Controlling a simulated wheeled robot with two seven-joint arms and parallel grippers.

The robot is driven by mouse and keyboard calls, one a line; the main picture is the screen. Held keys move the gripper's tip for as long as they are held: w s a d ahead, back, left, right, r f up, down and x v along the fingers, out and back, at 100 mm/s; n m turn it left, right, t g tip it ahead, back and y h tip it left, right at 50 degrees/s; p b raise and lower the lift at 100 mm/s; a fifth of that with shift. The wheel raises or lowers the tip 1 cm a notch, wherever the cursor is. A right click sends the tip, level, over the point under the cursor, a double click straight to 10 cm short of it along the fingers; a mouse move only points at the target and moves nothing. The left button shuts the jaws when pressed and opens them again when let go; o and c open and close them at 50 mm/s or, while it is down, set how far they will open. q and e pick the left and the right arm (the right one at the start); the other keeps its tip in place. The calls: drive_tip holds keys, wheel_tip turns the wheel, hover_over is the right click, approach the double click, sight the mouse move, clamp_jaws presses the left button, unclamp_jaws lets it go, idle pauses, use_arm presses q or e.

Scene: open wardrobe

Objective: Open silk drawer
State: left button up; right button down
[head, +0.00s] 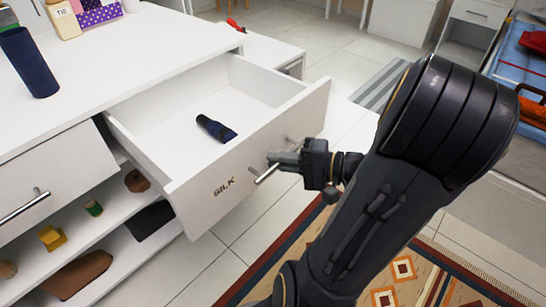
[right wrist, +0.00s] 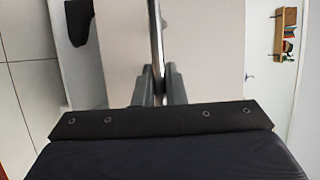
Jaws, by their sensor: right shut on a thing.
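The white drawer labelled SILK (head: 224,186) is pulled well out of the white cabinet (head: 110,75) in the head view. A dark blue rolled item (head: 216,128) lies inside it. My right gripper (head: 277,163) is shut on the drawer's metal bar handle (head: 265,174). In the right wrist view the handle (right wrist: 157,45) runs between the two fingers (right wrist: 159,85), with the pale drawer front (right wrist: 200,45) behind. My left gripper is not in view.
A second closed drawer with a handle (head: 25,207) is at the left. Open shelves below hold shoes (head: 75,275) and small items. A dark blue roll (head: 28,62) stands on the cabinet top. A patterned rug (head: 400,268) lies on the tiled floor.

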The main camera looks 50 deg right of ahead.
idle(0.3)
drive_tip(key=c, duration=1.8)
unclamp_jaws()
drive_tip(key=v, duration=0.8)
drive_tip(key=shift+p, duration=0.3)
